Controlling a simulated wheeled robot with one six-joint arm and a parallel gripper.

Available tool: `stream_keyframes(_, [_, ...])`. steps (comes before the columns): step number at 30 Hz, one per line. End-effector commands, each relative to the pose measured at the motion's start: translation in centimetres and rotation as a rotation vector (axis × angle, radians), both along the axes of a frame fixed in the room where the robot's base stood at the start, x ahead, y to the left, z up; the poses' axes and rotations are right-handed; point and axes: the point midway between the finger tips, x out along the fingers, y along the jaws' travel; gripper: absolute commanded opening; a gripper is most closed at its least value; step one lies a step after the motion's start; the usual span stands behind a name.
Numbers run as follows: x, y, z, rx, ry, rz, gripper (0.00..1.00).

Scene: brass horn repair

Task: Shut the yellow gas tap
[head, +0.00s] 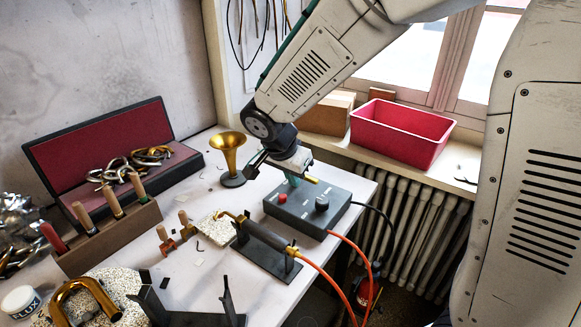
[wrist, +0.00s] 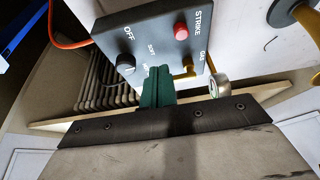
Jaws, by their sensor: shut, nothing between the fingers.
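The yellow gas tap shows in the wrist view as a short yellow lever (wrist: 188,66) at the edge of the dark control box, beside the word GAS. In the head view a small yellow bar (head: 312,180) shows at the box's back edge, partly behind my wrist. My gripper (head: 294,182) points down at the back edge of the box.
The control box (head: 304,215) carries a red button (head: 283,197) and a black knob (head: 322,203). A torch on a black stand (head: 264,245) with an orange hose is in front. A brass horn bell (head: 229,150) stands left of my gripper. A red bin (head: 400,130) is on the sill.

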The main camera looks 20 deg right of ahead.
Motion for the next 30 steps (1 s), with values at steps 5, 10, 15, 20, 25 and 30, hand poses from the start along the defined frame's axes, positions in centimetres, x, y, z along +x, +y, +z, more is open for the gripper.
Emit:
stream_keyframes(5, [0.7,-1.2,-3.7,-0.001,0.005,-0.002,0.0])
stream_keyframes(10, [2.3,-3.3,-3.6,0.0,0.0,-0.003,0.0])
stream_keyframes(15, [3.0,-4.3,-3.6,0.0,0.0,-0.001,0.0])
stream_keyframes(20, [3.2,-4.4,-3.6,0.0,0.0,0.0,0.0])
stream_keyframes(25, [3.2,-4.4,-3.6,0.0,0.0,0.0,0.0])
stream_keyframes(30, [3.2,-4.0,-3.6,0.0,-0.001,0.014,0.0])
